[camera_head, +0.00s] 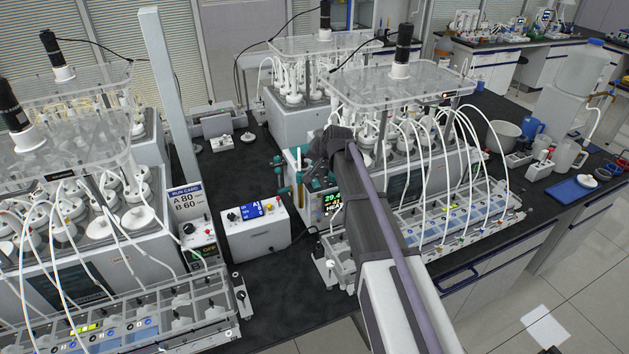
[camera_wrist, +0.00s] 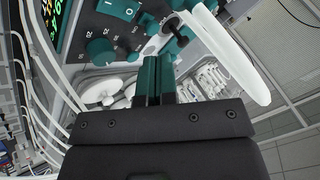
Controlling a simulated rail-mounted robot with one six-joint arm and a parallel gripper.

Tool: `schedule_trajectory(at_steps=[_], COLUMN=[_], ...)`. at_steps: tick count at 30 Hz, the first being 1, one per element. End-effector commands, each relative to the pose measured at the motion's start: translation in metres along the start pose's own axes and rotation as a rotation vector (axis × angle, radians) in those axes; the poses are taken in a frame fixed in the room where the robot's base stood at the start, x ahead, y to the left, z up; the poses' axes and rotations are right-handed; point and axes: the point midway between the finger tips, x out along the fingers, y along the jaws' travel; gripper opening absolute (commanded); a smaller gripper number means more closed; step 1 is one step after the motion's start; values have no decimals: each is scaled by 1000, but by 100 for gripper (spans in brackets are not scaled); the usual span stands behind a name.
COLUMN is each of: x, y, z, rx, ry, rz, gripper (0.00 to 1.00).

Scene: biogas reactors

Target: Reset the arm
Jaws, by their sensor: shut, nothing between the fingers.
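My arm (camera_head: 380,220) reaches from the bottom of the head view up toward the reactor bench. My gripper shows at the bottom of the wrist view, with its green fingers (camera_wrist: 156,80) together and nothing between them. In the wrist view, a device panel with green knobs (camera_wrist: 100,50) and a rocker switch lies just beyond the fingers. I cannot tell whether the fingertips touch anything. In the head view the gripper is mostly hidden behind my wrist, near the unit with the lit display (camera_head: 331,201).
Reactor units with clear top plates (camera_head: 395,82) and white hoses stand to the left and right. A small control box (camera_head: 254,227) and a run card (camera_head: 189,203) stand between them. The black bench top (camera_head: 285,285) is bare in front. A blue tray (camera_head: 570,190) lies at the right.

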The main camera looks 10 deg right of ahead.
Motion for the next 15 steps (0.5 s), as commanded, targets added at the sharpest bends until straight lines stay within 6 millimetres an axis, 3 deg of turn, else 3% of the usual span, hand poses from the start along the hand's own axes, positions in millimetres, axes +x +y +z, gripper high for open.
schedule_trajectory(at_steps=[5, 8, 11, 15], x=[0, -13, -35, -64], y=[1, 18, 56, 123], z=[2, 34, 105, 226], rx=[-19, -111, -225, -375], ry=[-13, -112, -248, -453], rz=[6, 67, 155, 279], gripper=[0, 0, 0, 0])
